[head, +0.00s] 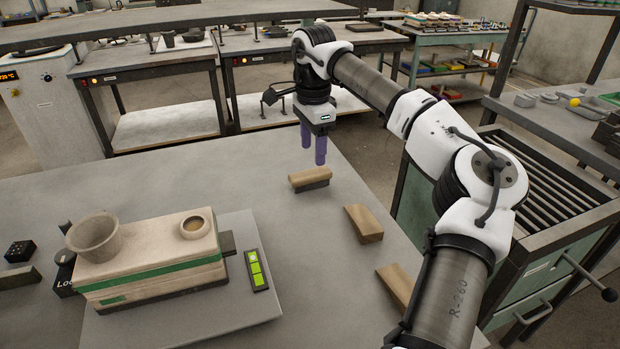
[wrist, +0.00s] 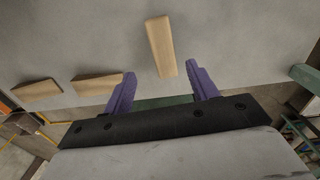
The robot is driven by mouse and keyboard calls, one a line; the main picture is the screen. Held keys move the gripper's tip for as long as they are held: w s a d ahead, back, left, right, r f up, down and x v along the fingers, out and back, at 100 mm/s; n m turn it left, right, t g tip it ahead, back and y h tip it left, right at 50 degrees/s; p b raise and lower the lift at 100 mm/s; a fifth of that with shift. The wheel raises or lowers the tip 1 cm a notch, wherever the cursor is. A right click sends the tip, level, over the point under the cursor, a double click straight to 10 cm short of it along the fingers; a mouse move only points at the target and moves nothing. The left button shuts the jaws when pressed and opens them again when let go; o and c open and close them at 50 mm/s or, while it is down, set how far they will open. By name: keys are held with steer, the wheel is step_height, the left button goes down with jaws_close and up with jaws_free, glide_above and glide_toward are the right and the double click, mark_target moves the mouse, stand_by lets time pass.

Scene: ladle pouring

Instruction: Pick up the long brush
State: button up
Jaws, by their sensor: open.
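Three wooden-backed brushes lie on the grey table. The one nearest my gripper (head: 310,178) has a dark underside and lies near the table's far edge; in the wrist view this brush (wrist: 160,45) looks the longest. A second brush (head: 364,223) and a third brush (head: 397,285) lie nearer along the right edge, the third partly hidden by my arm. My gripper (head: 313,150) points down with its purple fingers open and empty. It hangs just above the nearest brush, apart from it. In the wrist view my gripper (wrist: 163,84) has that brush's near end in line with its gap.
A mould block (head: 150,255) with a cup (head: 94,236) on top stands on a grey plate (head: 245,312) at the left, beside a small green-lit device (head: 257,270). The table between plate and brushes is clear. A green cabinet (head: 540,265) stands at the right.

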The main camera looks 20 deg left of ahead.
mark_target(310, 173)
steer(key=f, duration=0.5)
steer(key=f+p, duration=0.1)
steer(key=f, duration=0.2)
steer(key=shift+w+a, duration=0.1)
steer(key=shift+a, duration=0.25)
steer(key=c, duration=1.1)
steer(key=shift+r, duration=0.15)
